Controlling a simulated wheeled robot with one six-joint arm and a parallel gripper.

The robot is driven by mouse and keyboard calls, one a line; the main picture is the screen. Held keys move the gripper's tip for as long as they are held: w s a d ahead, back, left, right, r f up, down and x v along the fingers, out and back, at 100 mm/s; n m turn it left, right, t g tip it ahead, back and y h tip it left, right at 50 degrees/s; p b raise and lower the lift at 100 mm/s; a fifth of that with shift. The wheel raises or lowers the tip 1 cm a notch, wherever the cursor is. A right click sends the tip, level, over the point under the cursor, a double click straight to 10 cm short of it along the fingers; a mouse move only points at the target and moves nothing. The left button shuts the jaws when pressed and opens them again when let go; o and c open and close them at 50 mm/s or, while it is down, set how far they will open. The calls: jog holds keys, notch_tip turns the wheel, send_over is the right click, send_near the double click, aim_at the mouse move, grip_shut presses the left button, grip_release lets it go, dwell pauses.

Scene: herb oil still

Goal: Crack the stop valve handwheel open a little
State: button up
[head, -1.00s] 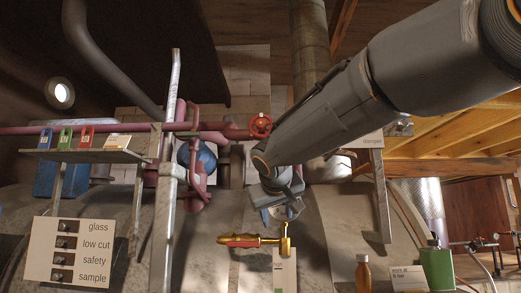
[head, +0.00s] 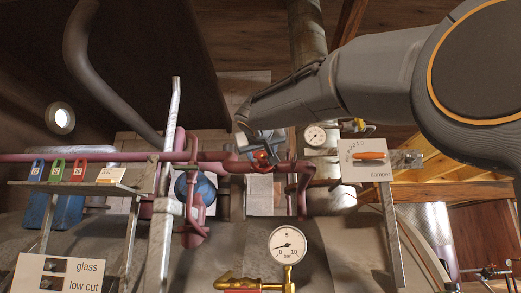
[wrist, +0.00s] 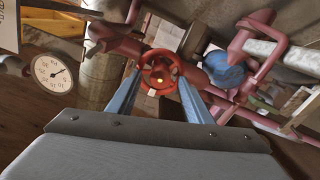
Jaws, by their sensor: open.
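The red stop valve handwheel (wrist: 159,73) sits on a pink pipe, ahead of my gripper in the wrist view. In the head view the handwheel (head: 263,156) is partly hidden behind my gripper. My gripper (wrist: 160,90) is open, with one blue finger on each side of the wheel in the picture. The fingertips reach close to the rim; I cannot tell whether they touch it. In the head view my gripper (head: 258,145) is at the wheel, coming from above.
A blue rounded body (wrist: 226,70) and pink pipes lie beside the wheel. A round gauge (head: 316,136) and the damper panel (head: 362,148) are to the right. A shelf (head: 80,186) with coloured tags is at left. A pressure gauge (head: 288,246) stands below.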

jog(key=shift+w, duration=0.75)
jog(key=c, duration=0.8)
jog(key=shift+a, duration=0.25)
jog(key=shift+c, duration=1.3)
jog(key=shift+d, duration=0.25)
